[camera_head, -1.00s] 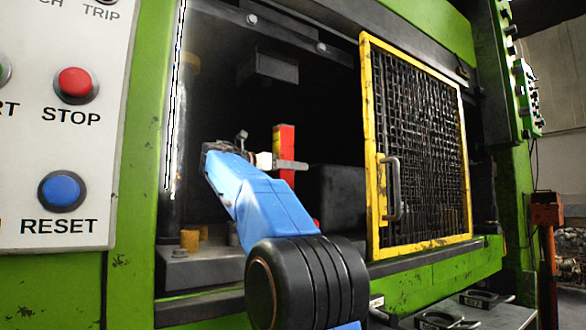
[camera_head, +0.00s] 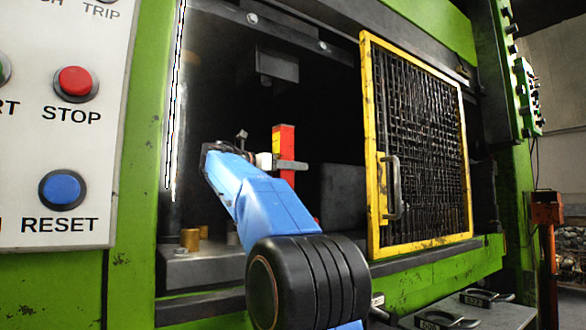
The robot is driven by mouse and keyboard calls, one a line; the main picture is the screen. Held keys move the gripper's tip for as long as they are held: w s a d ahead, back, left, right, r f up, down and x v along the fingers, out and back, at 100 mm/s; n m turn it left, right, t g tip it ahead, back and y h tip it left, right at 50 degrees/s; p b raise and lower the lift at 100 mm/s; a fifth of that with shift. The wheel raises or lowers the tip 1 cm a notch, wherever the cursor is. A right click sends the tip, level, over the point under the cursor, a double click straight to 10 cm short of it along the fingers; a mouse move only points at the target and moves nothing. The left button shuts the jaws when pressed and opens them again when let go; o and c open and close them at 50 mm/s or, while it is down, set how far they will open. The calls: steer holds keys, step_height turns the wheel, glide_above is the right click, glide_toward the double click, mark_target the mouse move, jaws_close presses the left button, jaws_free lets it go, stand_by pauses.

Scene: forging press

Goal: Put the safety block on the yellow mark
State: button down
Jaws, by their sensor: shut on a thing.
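The safety block (camera_head: 286,140) is an upright red post with a yellow strip on its left side. My gripper (camera_head: 282,164) is shut on it near the middle of its visible length. The block stands upright inside the dark press opening, in front of a dark die block (camera_head: 341,197). Its lower end is hidden behind my blue arm, so I cannot tell whether it touches the press bed (camera_head: 195,268). I cannot make out the yellow mark for certain.
A yellow-framed mesh guard (camera_head: 418,150) with a handle covers the right side of the opening. A panel (camera_head: 62,120) with STOP and RESET buttons is at left. Brass-coloured cylinders (camera_head: 190,239) stand on the bed. A dark ram part (camera_head: 277,68) hangs above.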

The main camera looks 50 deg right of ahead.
mark_target(293, 138)
steer(key=shift+f, duration=0.2)
steer(key=c, duration=1)
jaws_free()
steer(key=shift+r, duration=5)
steer(key=shift+f, duration=4.95)
steer(key=shift+r, duration=0.15)
